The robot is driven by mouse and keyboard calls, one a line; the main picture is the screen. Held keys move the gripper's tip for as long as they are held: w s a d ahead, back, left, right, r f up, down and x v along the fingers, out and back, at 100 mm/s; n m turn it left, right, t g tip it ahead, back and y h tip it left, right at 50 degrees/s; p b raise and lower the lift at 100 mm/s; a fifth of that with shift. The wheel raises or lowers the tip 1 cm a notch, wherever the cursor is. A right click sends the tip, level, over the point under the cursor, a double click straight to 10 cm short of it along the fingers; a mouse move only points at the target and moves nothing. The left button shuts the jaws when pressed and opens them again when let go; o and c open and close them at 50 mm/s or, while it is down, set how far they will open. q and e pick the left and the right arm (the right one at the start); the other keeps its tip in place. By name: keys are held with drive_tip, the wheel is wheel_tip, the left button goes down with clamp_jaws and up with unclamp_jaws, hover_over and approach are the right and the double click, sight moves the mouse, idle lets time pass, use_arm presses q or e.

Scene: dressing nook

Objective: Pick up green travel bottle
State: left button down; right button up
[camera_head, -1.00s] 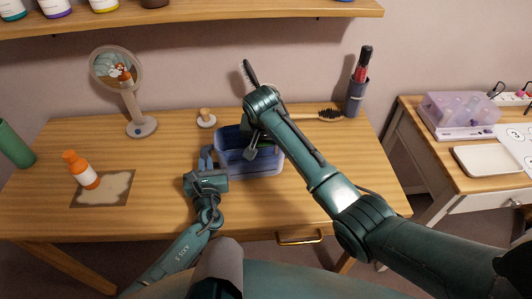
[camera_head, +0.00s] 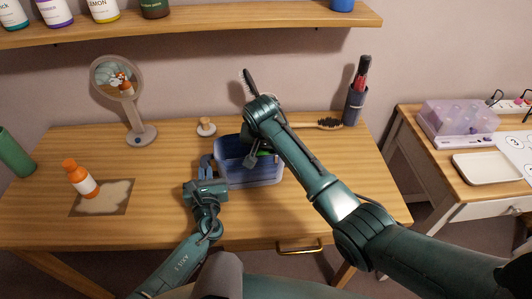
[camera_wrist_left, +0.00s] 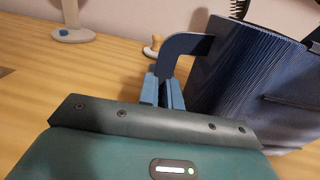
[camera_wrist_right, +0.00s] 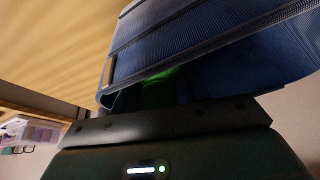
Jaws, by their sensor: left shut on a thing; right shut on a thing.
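A blue open-topped fabric bag (camera_head: 262,178) stands on the wooden table. Something bright green, seemingly the green travel bottle (camera_head: 265,153), shows inside it, mostly hidden by my right arm. It also shows as a green patch in the right wrist view (camera_wrist_right: 160,88). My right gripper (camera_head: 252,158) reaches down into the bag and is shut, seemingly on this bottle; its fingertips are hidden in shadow. My left gripper (camera_wrist_left: 163,92) is shut on the bag's blue strap handle (camera_wrist_left: 186,43), at the bag's left side.
The table's right front is clear.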

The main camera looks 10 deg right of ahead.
wheel_tip(320, 180, up, 18)
drive_tip(key=shift+f, duration=0.2)
use_arm(q)
drive_tip(key=c, duration=1.5)
unclamp_jaws()
